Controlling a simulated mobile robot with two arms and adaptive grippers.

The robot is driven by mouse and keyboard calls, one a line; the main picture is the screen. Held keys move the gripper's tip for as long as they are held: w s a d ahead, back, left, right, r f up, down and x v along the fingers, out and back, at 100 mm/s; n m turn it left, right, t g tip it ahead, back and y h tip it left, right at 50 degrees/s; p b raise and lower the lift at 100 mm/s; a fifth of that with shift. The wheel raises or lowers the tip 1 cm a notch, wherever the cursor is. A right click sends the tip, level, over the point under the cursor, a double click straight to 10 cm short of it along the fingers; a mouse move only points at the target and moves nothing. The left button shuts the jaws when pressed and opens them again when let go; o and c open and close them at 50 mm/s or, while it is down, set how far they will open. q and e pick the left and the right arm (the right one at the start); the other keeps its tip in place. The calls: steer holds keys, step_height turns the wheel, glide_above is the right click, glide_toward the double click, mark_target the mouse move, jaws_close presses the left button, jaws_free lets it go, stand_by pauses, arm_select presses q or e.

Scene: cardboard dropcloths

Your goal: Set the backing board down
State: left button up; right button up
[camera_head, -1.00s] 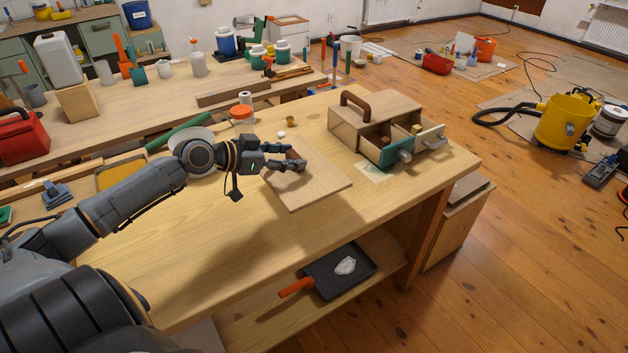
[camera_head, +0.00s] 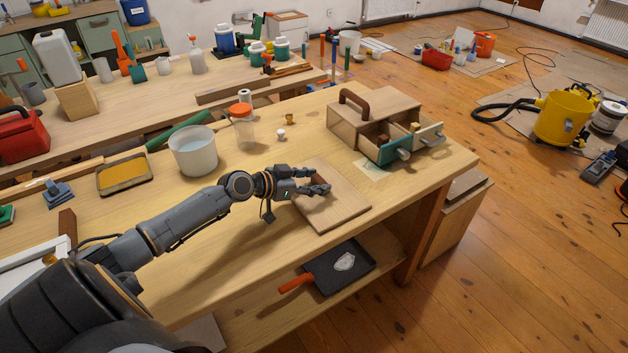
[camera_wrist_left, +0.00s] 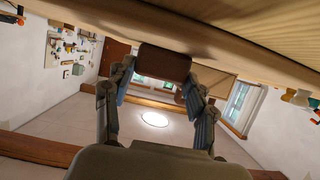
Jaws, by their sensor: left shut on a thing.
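The backing board (camera_head: 346,207), a flat light-wood panel, is over the workbench top, near its front edge. In the left wrist view a brown block (camera_wrist_left: 163,62) projects from a wood surface and sits between my fingertips. My left gripper (camera_head: 322,188) is shut on this block, over the board's upper left part; its fingers also show in the left wrist view. The fingers partly hide the block in the head view. I cannot tell whether the board's underside touches the bench. My right gripper is not in view.
A small drawer chest (camera_head: 375,122) with open drawers stands right of the board. A white bucket (camera_head: 194,152), an orange-lidded jar (camera_head: 242,130) and a tray with orange-yellow contents (camera_head: 124,174) stand behind my arm. A dark tray (camera_head: 341,266) lies on the lower shelf.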

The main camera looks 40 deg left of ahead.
arm_select(q)
steer(key=o, duration=1.2)
steer(key=shift+s+a+r, duration=0.1)
steer(key=shift+s+a, duration=0.15)
steer(key=shift+s, duration=0.2)
steer(key=shift+b+v, duration=0.65)
steer(key=shift+v, duration=4.9)
steer(key=shift+w+r, duration=0.15)
